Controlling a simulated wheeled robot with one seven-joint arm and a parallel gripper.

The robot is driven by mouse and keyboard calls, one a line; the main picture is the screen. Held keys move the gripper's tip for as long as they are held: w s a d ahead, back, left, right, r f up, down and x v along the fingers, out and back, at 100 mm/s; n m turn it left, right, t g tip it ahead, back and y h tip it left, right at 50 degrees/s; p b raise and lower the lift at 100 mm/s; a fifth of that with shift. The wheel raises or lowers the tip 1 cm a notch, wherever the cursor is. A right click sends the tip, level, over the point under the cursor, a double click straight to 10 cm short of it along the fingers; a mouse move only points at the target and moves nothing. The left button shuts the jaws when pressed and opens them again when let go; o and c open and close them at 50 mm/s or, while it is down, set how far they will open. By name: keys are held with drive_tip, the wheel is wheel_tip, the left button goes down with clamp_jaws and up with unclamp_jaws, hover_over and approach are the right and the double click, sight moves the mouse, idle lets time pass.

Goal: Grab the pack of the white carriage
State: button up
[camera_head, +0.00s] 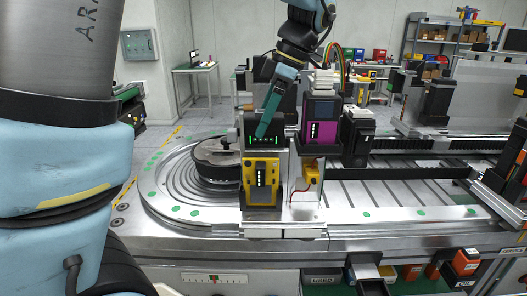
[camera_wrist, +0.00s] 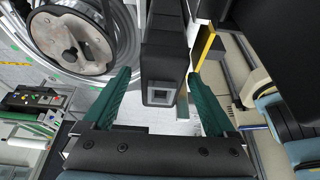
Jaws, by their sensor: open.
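My gripper (camera_head: 265,128) points down at a black pack with small green lights (camera_head: 250,127), above a yellow and black pack (camera_head: 262,172). In the wrist view my gripper (camera_wrist: 159,80) is open, its two teal fingers apart on either side of a dark block with a square socket (camera_wrist: 161,60). I cannot tell whether the fingers touch it. A pale, whitish carriage (camera_head: 305,208) stands on the rail behind and beside the yellow pack. A purple and black pack (camera_head: 320,128) stands just right of my gripper. Which pack belongs to the white carriage is not clear.
A round grey disc (camera_head: 212,160) lies on the curved track at left and shows in the wrist view (camera_wrist: 70,40). A black unit (camera_head: 357,137) stands right of the purple pack. The silver rail bed (camera_head: 400,195) is mostly clear at right. Bins sit below the front edge.

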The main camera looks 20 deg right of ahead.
drive_tip(key=shift+x, duration=1.5)
drive_tip(key=shift+a+r, duration=0.1)
drive_tip(key=shift+c, duration=0.2)
clamp_jaws()
